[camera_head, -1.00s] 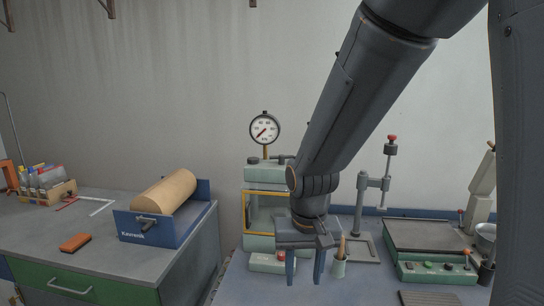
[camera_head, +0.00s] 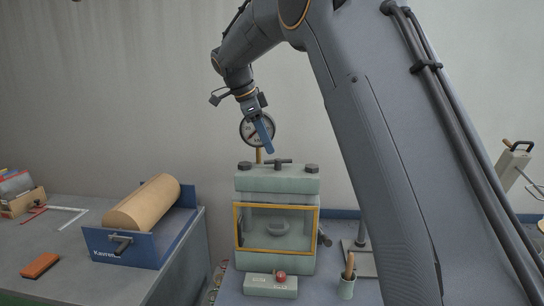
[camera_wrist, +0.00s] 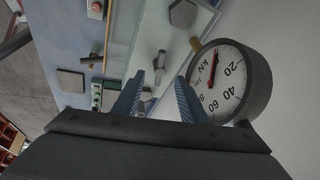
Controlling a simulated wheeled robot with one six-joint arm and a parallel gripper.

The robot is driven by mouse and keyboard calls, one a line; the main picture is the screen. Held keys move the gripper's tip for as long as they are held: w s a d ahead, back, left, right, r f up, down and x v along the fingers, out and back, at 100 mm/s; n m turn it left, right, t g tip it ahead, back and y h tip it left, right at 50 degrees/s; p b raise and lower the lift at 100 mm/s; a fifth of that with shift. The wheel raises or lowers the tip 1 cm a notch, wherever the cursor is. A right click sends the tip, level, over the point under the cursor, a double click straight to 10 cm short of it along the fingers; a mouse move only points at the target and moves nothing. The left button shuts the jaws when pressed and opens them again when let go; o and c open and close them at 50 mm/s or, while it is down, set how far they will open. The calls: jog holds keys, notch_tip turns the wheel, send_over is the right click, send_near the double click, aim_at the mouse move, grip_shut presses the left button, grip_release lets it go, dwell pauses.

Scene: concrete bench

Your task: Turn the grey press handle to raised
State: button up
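The pale green press (camera_head: 277,184) stands on the bench with a yellow-framed window. A grey T-shaped handle (camera_head: 282,161) lies across its top between two dark nuts; it also shows in the wrist view (camera_wrist: 146,97), seen between my fingers. My gripper (camera_head: 268,148) is above the press top, in front of the round gauge, pointing down. In the wrist view my gripper (camera_wrist: 160,92) is open, its two blue fingers apart with nothing held. The handle appears lower than the fingertips, without clear contact. A small dark lever (camera_head: 325,238) sits on the press's right side.
The gauge (camera_head: 257,130) stands close behind the fingers; it is large beside the right finger in the wrist view (camera_wrist: 225,82).

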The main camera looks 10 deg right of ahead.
aim_at(272, 161)
jog(key=shift+a+p+x, duration=0.2)
jog(key=shift+p+x, duration=0.35)
jog(key=shift+x, duration=1.05)
jog(key=shift+a+p+x, duration=0.15)
jog(key=shift+p+x, duration=0.35)
jog(key=shift+x, duration=1.15)
jog(key=shift+f, duration=0.15)
jog(key=shift+c, duration=0.5)
grip_shut()
